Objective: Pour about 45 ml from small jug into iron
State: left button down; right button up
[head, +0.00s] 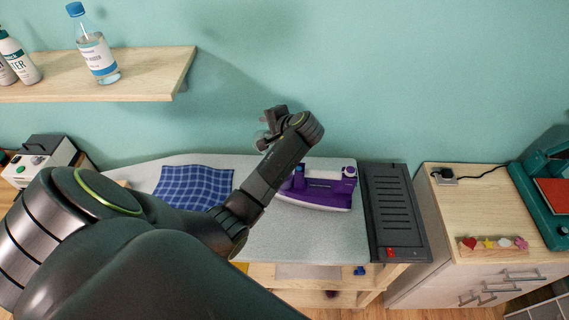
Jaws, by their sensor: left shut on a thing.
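The purple and white iron (324,190) rests on the grey ironing board, near its right end. My left arm reaches across the board from the left. My left gripper (272,122) is up near the wall, above and to the left of the iron. It is shut on what looks like the small jug (262,139), a clear vessel of which only a little shows beside the wrist. The jug's tilt and its contents cannot be made out. Part of the iron's left side is hidden by my arm. My right gripper is not in view.
A blue checked cloth (194,187) lies on the ironing board (320,238). A dark slotted rest (394,205) is at the board's right end. A wall shelf (150,76) holds bottles. A cabinet (465,205) stands at the right with a socket and small coloured shapes.

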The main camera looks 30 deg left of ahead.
pick_arm(q)
jog(key=shift+s+d+r+y, duration=0.1)
jog(key=shift+d+r+y, duration=0.2)
jog(key=shift+y, duration=0.1)
dwell(1.8)
jog(key=shift+a+f+h, duration=0.25)
jog(key=shift+a+h, duration=0.25)
jog(key=shift+a, duration=0.05)
jog(key=f+h, duration=0.1)
jog(key=a+f+g+h, duration=0.1)
jog(key=shift+w+a+f+h, duration=0.1)
jog(key=shift+w+a+h, duration=0.1)
jog(key=shift+w+h, duration=0.15)
jog(key=shift+f, duration=0.1)
jog(key=shift+w+a+f+h, duration=0.1)
jog(key=shift+a+f+h, duration=0.15)
jog(key=shift+h, duration=0.2)
jog(key=shift+w+a+f+g+h, duration=0.15)
jog(key=shift+a+f+g+h, duration=0.15)
jog(key=shift+f, duration=0.05)
jog(key=shift+r, duration=0.1)
